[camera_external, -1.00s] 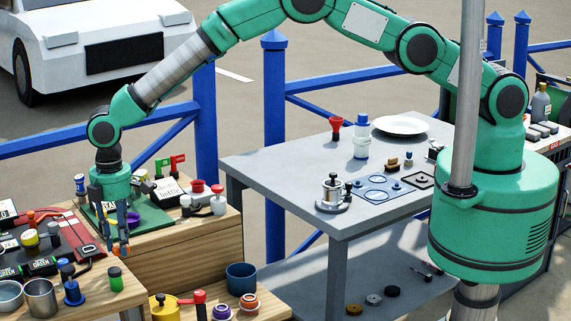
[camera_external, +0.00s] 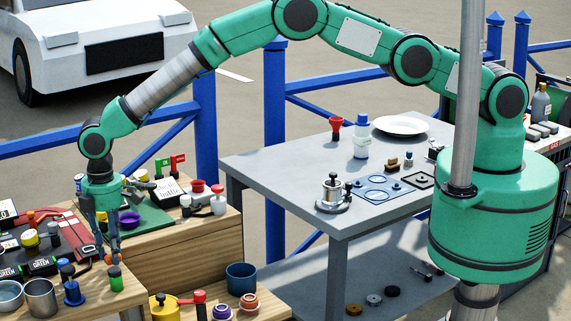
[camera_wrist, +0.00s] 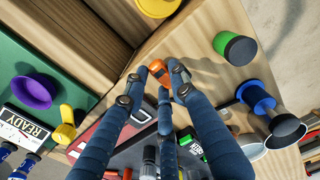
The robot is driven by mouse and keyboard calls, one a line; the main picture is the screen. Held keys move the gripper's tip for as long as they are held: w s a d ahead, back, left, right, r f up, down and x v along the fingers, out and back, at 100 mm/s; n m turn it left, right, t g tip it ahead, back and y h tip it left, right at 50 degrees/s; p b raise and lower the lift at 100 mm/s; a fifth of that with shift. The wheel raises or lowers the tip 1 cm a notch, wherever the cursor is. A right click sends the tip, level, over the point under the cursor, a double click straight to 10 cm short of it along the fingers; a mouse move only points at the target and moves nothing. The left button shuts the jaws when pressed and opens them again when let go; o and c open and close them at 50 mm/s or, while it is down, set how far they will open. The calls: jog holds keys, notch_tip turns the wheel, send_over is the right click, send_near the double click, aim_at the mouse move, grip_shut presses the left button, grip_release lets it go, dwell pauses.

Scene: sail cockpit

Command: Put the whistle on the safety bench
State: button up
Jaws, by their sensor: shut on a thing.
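A small orange object with a dark patch, which looks like the whistle (camera_wrist: 158,70), sits between my fingertips in the wrist view. My gripper (camera_wrist: 160,84) is shut on it, low over the wooden bench top (camera_wrist: 212,84) at the left. In the external view my gripper (camera_external: 108,255) points down at that bench, with only a bit of orange showing at its tips. I cannot tell whether the whistle still touches the wood. No readable label shows which surface is the safety bench; a grey table (camera_external: 262,165) stands in the middle.
A green mat (camera_external: 150,218) with a purple bowl (camera_external: 129,218) lies behind. Metal cups (camera_external: 41,298) stand at front left. The grey table's near left top is clear.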

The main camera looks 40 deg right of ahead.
jog(key=shift+f, duration=0.65)
jog(key=shift+f, duration=0.15)
jog(key=o, duration=0.9)
notch_tip(320, 180, up, 12)
jog(key=shift+r, duration=0.1)
dwell(0.6)
dwell(0.4)
